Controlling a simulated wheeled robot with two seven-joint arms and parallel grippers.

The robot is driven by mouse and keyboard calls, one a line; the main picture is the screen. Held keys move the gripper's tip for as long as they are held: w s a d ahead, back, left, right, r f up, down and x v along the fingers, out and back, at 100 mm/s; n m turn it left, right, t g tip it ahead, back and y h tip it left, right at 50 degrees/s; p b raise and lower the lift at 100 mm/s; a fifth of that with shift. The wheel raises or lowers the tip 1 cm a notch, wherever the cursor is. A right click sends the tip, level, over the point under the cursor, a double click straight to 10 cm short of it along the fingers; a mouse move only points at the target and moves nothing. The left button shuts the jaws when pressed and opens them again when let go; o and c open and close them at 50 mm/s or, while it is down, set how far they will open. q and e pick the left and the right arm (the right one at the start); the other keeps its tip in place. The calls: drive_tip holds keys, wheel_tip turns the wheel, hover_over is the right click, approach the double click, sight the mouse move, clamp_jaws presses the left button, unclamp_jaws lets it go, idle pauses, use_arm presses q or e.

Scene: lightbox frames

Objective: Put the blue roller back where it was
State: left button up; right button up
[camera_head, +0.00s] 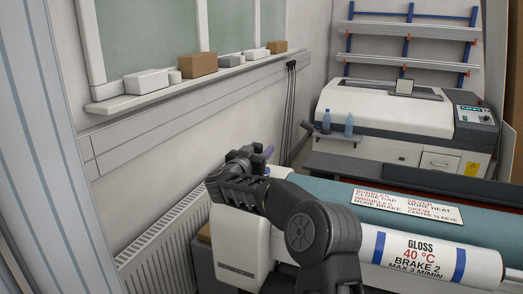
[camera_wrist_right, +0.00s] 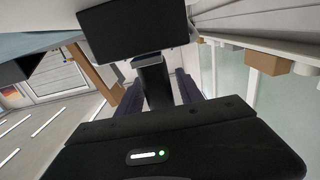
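A long teal-blue rounded surface (camera_head: 485,228) lies behind the white roll in the head view, partly covered by a sign; I cannot tell whether it is the blue roller. No separate loose blue roller can be made out. My right gripper (camera_head: 262,156) is raised near the wall, at the left end of the teal surface, partly hidden by its own wrist. My left gripper is not in view.
A white roll (camera_head: 378,248) with blue bands and "GLOSS" lettering lies at the front right. A sign (camera_head: 407,205) rests on the teal surface. Behind stand a white machine (camera_head: 385,115) and two blue bottles (camera_head: 349,125). A radiator (camera_head: 165,250) and ledge with boxes (camera_head: 199,64) line the left wall.

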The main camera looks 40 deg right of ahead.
drive_tip(key=shift+o, duration=0.3)
drive_tip(key=shift+r, duration=0.2)
drive_tip(key=b+v, duration=0.4)
drive_tip(key=v, duration=0.7)
drive_tip(key=shift+s+a+f, duration=0.1)
drive_tip(key=shift+a+f, duration=0.05)
drive_tip(key=shift+s+a, duration=0.2)
drive_tip(key=shift+a, duration=0.1)
